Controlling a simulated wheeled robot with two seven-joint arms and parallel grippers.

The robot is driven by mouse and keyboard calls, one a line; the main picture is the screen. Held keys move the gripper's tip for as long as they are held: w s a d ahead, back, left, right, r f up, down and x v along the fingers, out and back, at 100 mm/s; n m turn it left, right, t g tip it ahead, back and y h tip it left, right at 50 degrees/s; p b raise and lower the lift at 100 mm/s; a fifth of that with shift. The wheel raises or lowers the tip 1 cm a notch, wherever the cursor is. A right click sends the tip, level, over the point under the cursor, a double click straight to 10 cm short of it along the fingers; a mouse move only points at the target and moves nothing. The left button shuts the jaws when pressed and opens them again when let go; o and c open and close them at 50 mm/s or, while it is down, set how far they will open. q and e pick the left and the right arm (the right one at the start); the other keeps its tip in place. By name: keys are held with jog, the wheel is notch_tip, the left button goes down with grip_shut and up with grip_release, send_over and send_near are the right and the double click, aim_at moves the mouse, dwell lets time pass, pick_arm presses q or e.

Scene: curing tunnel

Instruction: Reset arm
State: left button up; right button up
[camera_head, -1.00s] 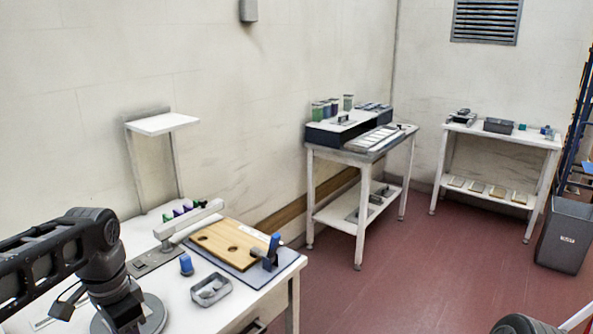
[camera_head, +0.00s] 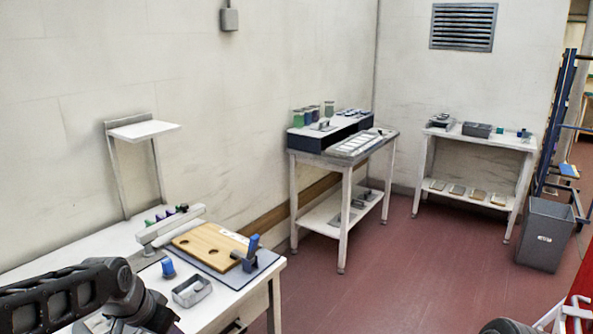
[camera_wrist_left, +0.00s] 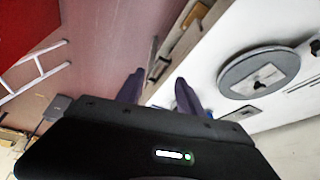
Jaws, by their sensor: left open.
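My left arm (camera_head: 70,295) comes in at the bottom left of the head view, low over the near white table (camera_head: 236,298). Its gripper fingers cannot be made out there. In the left wrist view my left gripper (camera_wrist_left: 158,90) is open, with two dark fingers apart and nothing seen between them. It points past the edge of a white surface, with reddish floor on the other side. A round grey disc (camera_wrist_left: 235,72) lies on that surface to the right of the fingers. My right gripper is in neither view.
The near table holds a wooden board (camera_head: 206,246) with holes, a grey tray (camera_head: 192,291) and a blue item (camera_head: 168,268). A workbench (camera_head: 345,160) and a side table (camera_head: 478,138) stand farther back. A grey bin (camera_head: 544,236) is at right. The floor between is clear.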

pick_arm(q)
jog(key=s+d+f+n+h, duration=0.1)
jog(key=s+d+f+n, duration=0.1)
jog(key=d+f, duration=0.65)
jog(key=s+d+f+n+h, duration=0.15)
jog(key=d+f, duration=0.25)
jog(key=f, duration=0.9)
jog(key=s+d+f+n+g, duration=0.1)
jog(key=s+d+f+g, duration=0.1)
jog(key=s+f, duration=0.5)
jog(key=s+d+f+n+g, duration=0.1)
jog(key=s+d+f, duration=0.3)
jog(key=s, duration=1)
notch_tip(320, 180, down, 3)
jog(key=shift+s+d+f+g, duration=0.25)
jog(key=shift+d+g, duration=0.15)
jog(key=shift+g, duration=0.1)
